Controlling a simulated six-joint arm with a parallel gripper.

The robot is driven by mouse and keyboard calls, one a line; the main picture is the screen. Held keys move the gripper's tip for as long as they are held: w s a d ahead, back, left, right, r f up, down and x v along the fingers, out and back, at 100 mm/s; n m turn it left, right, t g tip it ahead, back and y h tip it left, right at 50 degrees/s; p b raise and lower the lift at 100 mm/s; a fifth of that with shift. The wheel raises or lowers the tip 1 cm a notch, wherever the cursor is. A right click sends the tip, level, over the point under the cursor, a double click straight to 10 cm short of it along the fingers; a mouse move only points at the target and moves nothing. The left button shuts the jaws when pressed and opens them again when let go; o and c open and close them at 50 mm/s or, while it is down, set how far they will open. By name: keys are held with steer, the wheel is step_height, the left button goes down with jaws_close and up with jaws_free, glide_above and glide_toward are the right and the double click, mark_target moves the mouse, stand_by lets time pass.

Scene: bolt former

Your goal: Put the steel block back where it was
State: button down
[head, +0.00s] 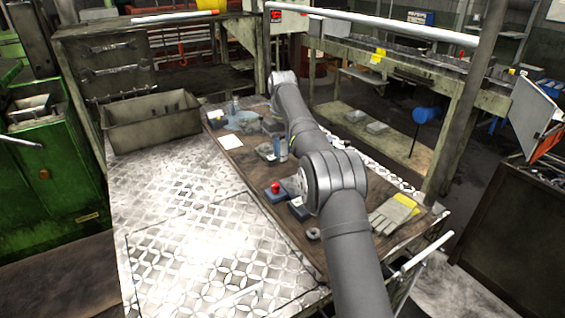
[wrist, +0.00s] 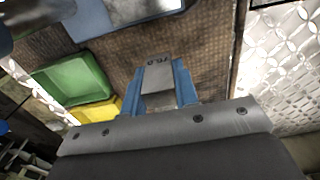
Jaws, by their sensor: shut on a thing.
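My gripper (wrist: 158,88) is shut on the steel block (wrist: 157,74), a small grey block with dark marks near its far edge. The blue fingers press on its left and right sides in the wrist view. The block is over a brown, textured work surface (wrist: 205,50); whether it touches the surface I cannot tell. In the head view my arm reaches over the brown bench top (head: 237,165), and I cannot make out the gripper or the block there.
In the wrist view a green bin (wrist: 72,78) and a yellow bin (wrist: 103,109) lie left, and a blue object (wrist: 95,22) lies beyond. In the head view a red button box (head: 276,191), gloves (head: 394,213) and a grey ring (head: 313,233) occupy the bench. The patterned metal plate (head: 175,220) is mostly clear.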

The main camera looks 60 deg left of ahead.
mark_target(283, 160)
steer(key=shift+f, duration=2.5)
steer(key=shift+f, duration=0.15)
steer(key=c, duration=1.1)
jaws_free()
steer(key=shift+r, duration=3.9)
steer(key=shift+f, duration=0.1)
steer(key=shift+f, duration=1.05)
